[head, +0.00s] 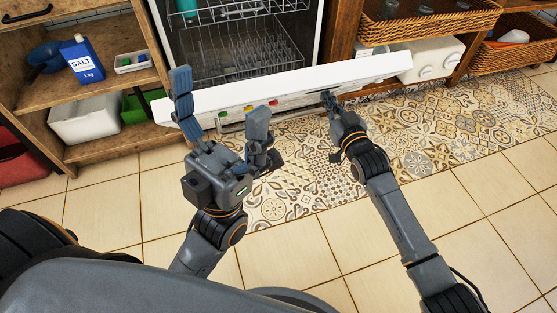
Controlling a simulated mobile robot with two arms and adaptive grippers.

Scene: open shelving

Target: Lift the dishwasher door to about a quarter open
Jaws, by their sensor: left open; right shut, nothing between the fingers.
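The dishwasher door (290,83) is tilted out from the white dishwasher, its white top edge running across the upper middle of the head view. Coloured buttons show on its front panel (206,116). Above it, the open interior shows wire racks (235,55). My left gripper (220,95) is open, its fingers wide apart; one overlaps the door's left end in the picture, the other stands just in front of the panel. My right gripper (328,99) is shut and empty, its tips at the panel's dark handle recess; I cannot tell whether they touch.
At left, wooden shelves hold a blue salt container (82,60), a white bin (85,120) and a green box (138,106). At right are wicker baskets (430,25) and a white appliance (432,60). A patterned rug (430,125) lies on the clear tiled floor.

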